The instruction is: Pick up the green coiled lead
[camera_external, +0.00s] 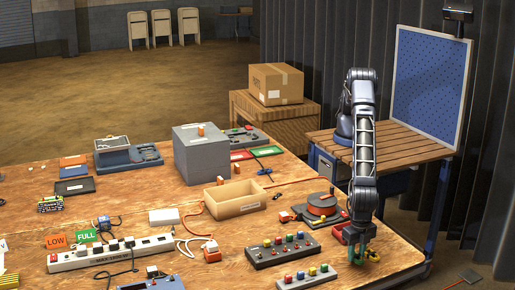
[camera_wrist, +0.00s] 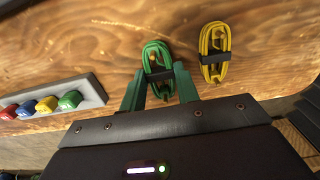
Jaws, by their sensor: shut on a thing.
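The green coiled lead (camera_wrist: 157,57) is a flat loop bound with a dark band, seen at the top middle of the wrist view. My gripper (camera_wrist: 160,80) has its two green fingers on either side of the banded part of the lead, shut on it. In the external view my gripper (camera_external: 361,252) points down at the right front of the wooden table. There the lead is too small to tell apart from the green fingers. I cannot tell whether the lead touches the table.
A yellow coiled lead (camera_wrist: 215,52) lies close to the right of the green one. A grey strip with coloured buttons (camera_external: 283,250) is left of my gripper. The table's right edge is near.

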